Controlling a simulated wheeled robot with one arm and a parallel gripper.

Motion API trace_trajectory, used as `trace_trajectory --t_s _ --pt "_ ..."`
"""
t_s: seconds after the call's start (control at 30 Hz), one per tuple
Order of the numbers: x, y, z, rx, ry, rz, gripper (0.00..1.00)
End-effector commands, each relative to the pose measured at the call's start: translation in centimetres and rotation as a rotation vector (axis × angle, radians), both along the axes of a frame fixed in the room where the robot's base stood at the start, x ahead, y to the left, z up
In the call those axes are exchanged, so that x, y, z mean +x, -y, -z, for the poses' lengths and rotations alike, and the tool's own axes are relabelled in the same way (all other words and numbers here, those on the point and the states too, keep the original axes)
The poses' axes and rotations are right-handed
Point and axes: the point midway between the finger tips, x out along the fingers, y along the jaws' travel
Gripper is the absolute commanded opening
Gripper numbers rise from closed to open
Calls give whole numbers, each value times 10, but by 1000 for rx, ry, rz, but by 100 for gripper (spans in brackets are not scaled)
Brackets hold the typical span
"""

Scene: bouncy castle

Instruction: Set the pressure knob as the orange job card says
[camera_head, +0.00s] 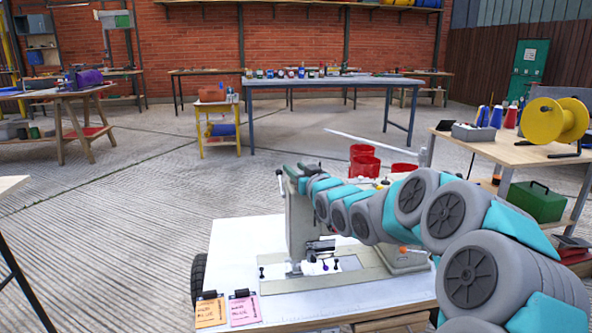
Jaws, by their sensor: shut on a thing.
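The orange job card (211,314) lies at the front left corner of the white work table (235,255), under a dark clip. Its handwriting is too small to read. A beige sewing machine (299,225) stands on the table. My grey and teal arm reaches in from the lower right, across the machine, and covers much of its upper part. My gripper (292,178) is at the top of the machine's left end, shut on what seems to be the pressure knob. The knob and its setting cannot be made out.
A pink card (244,310) lies right of the orange one. Red buckets (363,160) stand behind the machine. A bench at the right carries a yellow reel (554,121), with a green box (537,202) below. The concrete floor to the left is open.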

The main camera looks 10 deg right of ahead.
Motion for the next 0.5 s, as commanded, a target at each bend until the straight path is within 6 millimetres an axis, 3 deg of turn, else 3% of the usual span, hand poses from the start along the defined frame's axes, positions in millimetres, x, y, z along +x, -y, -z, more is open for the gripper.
trace_trajectory --t_s 0.5 --pt "0 0 5 -4 0 47 0"
